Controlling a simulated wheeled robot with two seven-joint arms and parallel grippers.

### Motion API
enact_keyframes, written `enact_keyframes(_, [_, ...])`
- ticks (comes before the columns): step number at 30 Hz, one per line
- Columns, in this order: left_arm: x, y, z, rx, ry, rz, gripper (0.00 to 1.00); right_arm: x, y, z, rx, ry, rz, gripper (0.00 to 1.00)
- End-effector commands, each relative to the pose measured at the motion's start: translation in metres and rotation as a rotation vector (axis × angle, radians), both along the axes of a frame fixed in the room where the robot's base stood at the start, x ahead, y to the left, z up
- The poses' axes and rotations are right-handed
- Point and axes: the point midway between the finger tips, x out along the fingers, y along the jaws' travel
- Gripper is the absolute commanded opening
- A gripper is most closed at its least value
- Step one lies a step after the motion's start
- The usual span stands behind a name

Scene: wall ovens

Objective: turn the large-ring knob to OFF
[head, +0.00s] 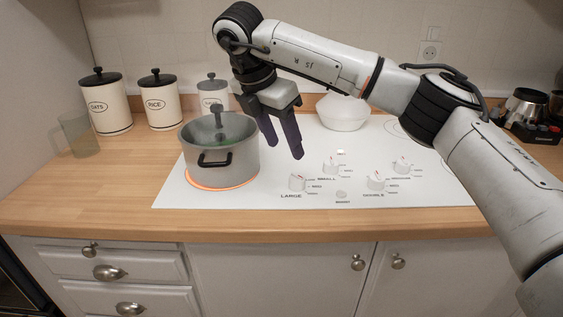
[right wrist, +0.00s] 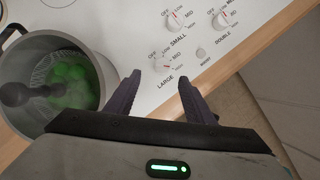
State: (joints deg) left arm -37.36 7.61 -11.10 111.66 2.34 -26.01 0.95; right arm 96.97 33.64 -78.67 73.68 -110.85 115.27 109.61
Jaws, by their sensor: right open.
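The white large-ring knob (head: 297,182), labelled LARGE, stands at the front left of the knob group on the white cooktop (head: 250,195). In the right wrist view the knob (right wrist: 160,63) shows just beyond my fingertips, with OFF, LOW, MID and other marks around it. Its exact setting is hard to read. My right gripper (head: 284,150) is open and empty, pointing down above and behind the knob, apart from it. It also shows in the right wrist view (right wrist: 160,84), its fingers spread on either side of the LARGE label. My left gripper is not in view.
A grey pot (head: 222,152) with green contents and a dark utensil stands on a glowing orange ring (head: 222,187), close left of my gripper. Other knobs (head: 376,181) sit to the right. Behind are canisters (head: 163,103) and a white lidded dish (head: 343,112).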

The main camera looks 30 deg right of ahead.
Motion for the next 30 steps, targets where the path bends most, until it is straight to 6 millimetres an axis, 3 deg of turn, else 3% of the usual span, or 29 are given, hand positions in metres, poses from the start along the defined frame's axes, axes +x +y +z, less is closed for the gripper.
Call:
enact_keyframes(8, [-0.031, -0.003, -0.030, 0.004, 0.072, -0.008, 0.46, 0.003, -0.017, -0.048, 0.002, 0.007, 0.002, 0.49])
enact_keyframes(15, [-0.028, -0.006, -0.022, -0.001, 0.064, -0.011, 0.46, 0.006, -0.031, -0.079, 0.001, 0.005, 0.003, 0.49])
enact_keyframes(21, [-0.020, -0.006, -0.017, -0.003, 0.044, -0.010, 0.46, 0.008, -0.036, -0.091, 0.002, 0.003, 0.003, 0.49])
enact_keyframes(29, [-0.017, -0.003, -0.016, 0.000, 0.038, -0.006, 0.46, 0.008, -0.036, -0.092, 0.002, 0.003, 0.005, 0.49])
enact_keyframes(30, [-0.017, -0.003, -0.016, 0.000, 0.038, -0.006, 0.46, 0.008, -0.036, -0.092, 0.003, 0.002, 0.004, 0.42])
